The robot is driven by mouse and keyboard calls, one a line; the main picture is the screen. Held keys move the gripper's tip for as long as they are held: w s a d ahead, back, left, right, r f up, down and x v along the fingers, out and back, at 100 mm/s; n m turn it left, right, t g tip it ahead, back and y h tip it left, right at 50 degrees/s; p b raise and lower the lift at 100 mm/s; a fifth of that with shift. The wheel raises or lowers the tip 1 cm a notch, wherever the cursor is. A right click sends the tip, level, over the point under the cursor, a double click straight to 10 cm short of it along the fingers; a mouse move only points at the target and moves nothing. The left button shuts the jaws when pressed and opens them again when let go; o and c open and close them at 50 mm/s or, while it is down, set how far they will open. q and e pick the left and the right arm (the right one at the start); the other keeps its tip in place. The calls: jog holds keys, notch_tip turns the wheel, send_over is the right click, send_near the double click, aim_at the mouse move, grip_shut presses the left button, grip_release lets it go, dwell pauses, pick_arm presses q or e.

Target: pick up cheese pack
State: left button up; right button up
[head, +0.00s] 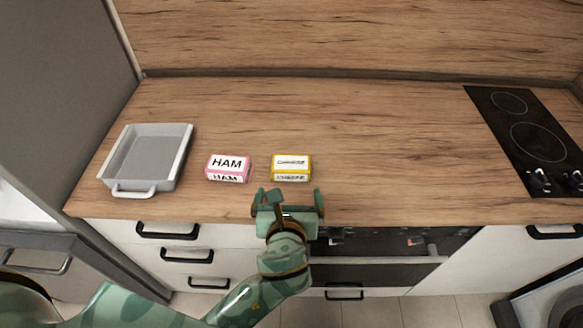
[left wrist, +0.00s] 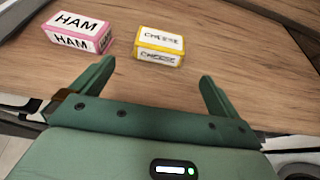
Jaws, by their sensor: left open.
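The cheese pack (head: 291,168) is a small yellow and white box on the wooden counter, right of the pink ham pack. It also shows in the left wrist view (left wrist: 160,46), ahead of the fingers and apart from them. My left gripper (head: 288,194) is open and empty at the counter's front edge, just in front of the cheese pack. In the left wrist view its two green fingers (left wrist: 152,80) are spread wide, with bare counter between them. My right gripper is not in view.
The pink ham pack (head: 228,168) lies close to the left of the cheese pack. A grey tray (head: 182,152) stands farther left, and a black hob (head: 503,120) is at the right. The counter (head: 390,150) between cheese pack and hob is clear.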

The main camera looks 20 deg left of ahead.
aim_at(291, 164)
pick_arm(q)
jog(key=b+x, duration=0.2)
jog(key=x, duration=0.8)
jog(key=shift+f, duration=0.1)
jog(key=b+x, duration=0.2)
jog(key=x, duration=0.3)
jog(key=shift+w+d+f+b, duration=0.1)
jog(key=shift+w+f+b, duration=0.05)
jog(key=shift+w+b, duration=0.2)
jog(key=shift+s, duration=0.1)
jog(key=c, duration=0.9)
